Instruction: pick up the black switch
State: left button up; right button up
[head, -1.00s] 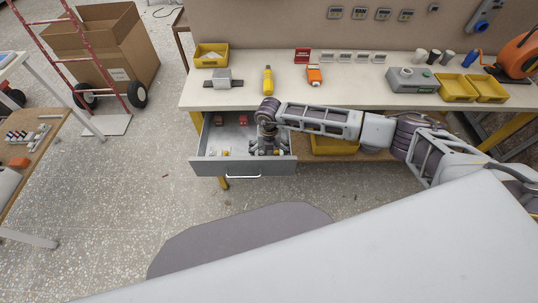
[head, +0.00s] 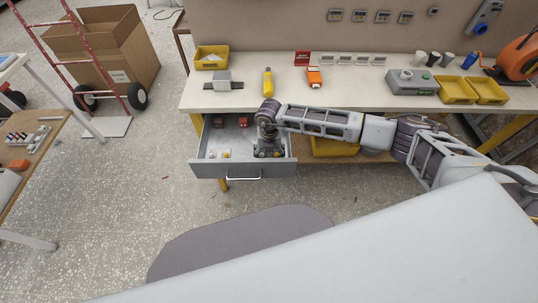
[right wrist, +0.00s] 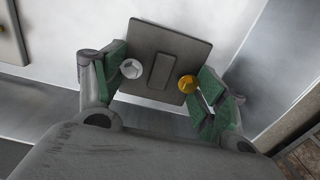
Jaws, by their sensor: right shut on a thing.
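The black switch (right wrist: 165,42) shows in the right wrist view as a dark square plate with a narrow rectangular rocker in its middle. A white round piece and a yellow round piece show at its two sides, next to the finger pads. My right gripper (right wrist: 160,76) is shut on the switch, with green pads on either side. In the head view my right gripper (head: 268,152) points down into the right part of the open drawer (head: 242,170), and hides the switch. My left gripper is not in view.
Small red pieces (head: 242,122) and a few yellow and white pieces (head: 226,154) lie in the drawer. The workbench (head: 345,98) above holds a yellow-handled tool (head: 267,80), an orange tool (head: 314,76) and yellow bins (head: 457,91). Drawer walls surround the gripper closely.

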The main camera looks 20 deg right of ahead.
aim_at(269, 156)
jog(key=shift+w+r, duration=0.1)
jog(key=shift+r, duration=0.7)
notch_tip(269, 156, up, 7)
jog(key=shift+f, duration=0.1)
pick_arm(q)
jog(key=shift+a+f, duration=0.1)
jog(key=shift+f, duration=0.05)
pick_arm(e)
jog(key=shift+r, duration=0.65)
